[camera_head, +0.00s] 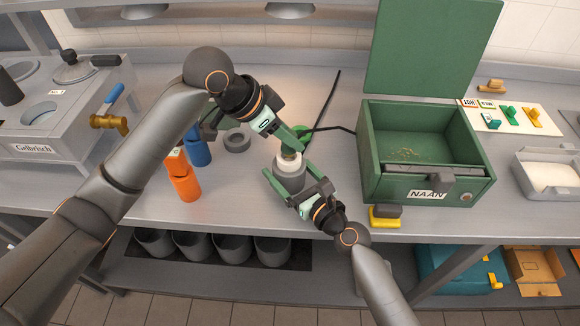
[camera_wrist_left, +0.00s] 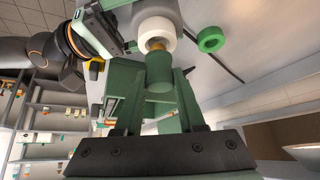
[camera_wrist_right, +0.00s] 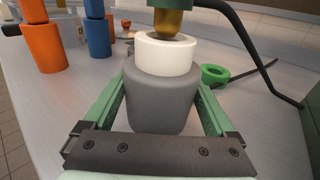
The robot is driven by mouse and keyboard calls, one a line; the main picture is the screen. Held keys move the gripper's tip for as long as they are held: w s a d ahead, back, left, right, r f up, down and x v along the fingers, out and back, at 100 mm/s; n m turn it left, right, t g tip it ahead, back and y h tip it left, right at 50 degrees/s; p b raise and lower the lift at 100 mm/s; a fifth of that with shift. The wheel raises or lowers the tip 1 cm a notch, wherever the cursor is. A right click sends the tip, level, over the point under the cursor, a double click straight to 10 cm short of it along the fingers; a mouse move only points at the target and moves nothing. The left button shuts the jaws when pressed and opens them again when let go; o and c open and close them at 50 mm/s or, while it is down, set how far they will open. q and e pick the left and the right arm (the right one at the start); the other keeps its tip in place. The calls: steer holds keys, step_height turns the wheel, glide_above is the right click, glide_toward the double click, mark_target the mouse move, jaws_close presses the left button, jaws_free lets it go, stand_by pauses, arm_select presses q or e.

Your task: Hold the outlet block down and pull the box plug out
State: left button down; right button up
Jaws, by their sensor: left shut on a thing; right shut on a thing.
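The outlet block is a grey cylinder with a white collar on top (camera_head: 289,170), upright on the steel counter. My right gripper (camera_head: 291,182) is shut around its grey body, one finger on each side; the right wrist view shows the grey body (camera_wrist_right: 160,98) between the fingers. The box plug has a green body (camera_wrist_left: 158,72) and a brass end (camera_wrist_right: 174,22). My left gripper (camera_head: 291,143) is shut on the green body above the block. The brass end is at the collar's opening; I cannot tell how deep it sits.
The open green NAAN box (camera_head: 425,150) stands right of the block, with a dark cable from its side toward the plug. A green ring (camera_wrist_right: 215,73) lies behind the block. Orange (camera_head: 184,184) and blue (camera_head: 199,150) bottles stand to the left. A yellow-based block (camera_head: 384,222) is at the front edge.

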arm_select(q)
steer(key=shift+r, duration=3)
arm_select(e)
steer(key=o, duration=1.2)
steer(key=v, duration=1.2)
arm_select(q)
steer(key=shift+s, duration=0.1)
arm_select(e)
steer(key=shift+d, duration=0.1)
